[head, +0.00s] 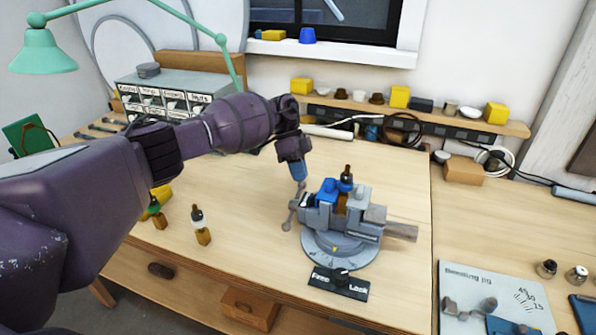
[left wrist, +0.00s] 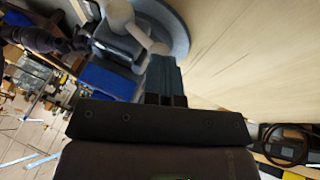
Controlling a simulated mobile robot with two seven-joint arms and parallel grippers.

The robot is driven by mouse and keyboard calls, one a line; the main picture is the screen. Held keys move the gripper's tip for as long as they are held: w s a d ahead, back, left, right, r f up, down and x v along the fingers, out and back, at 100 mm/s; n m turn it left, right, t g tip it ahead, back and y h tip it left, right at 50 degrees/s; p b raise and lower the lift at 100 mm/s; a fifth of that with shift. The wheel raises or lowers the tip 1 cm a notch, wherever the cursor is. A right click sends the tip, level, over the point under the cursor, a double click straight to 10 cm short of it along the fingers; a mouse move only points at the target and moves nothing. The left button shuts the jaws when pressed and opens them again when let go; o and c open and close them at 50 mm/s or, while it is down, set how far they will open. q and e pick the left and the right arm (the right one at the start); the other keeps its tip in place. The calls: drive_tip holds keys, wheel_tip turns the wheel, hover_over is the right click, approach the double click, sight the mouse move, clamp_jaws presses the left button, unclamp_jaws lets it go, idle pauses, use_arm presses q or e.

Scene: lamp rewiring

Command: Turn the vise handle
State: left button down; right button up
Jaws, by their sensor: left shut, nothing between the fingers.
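The grey vise (head: 345,215) stands on a round base on the wooden bench. Its handle (head: 293,207) is a grey bar with knobbed ends on the vise's left side. Blue jaw pieces (head: 328,190) sit on top, with a small dark-topped, wood-coloured piece (head: 346,182) between them. My left gripper (head: 300,180) is shut and empty, fingertips down at the upper end of the handle; I cannot tell if they touch. In the left wrist view, the closed fingers (left wrist: 164,75) point at the pale handle bar (left wrist: 140,30). My right gripper is not in view.
A "Free / Lock" plate (head: 338,284) lies before the vise. Two small bottle-like pieces (head: 201,226) stand on the bench at left. A drawer cabinet (head: 170,95) and green lamp (head: 42,52) are behind.

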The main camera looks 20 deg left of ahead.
use_arm(q)
drive_tip(key=shift+w+f+b, duration=0.15)
drive_tip(key=shift+w+f, duration=0.1)
drive_tip(key=shift+f, duration=0.45)
drive_tip(key=shift+w+f+b, duration=0.1)
drive_tip(key=shift+w+f, duration=0.15)
drive_tip(key=shift+f, duration=0.4)
drive_tip(key=shift+w+f+b, duration=0.15)
drive_tip(key=shift+w+f, duration=0.1)
drive_tip(key=shift+f, duration=0.45)
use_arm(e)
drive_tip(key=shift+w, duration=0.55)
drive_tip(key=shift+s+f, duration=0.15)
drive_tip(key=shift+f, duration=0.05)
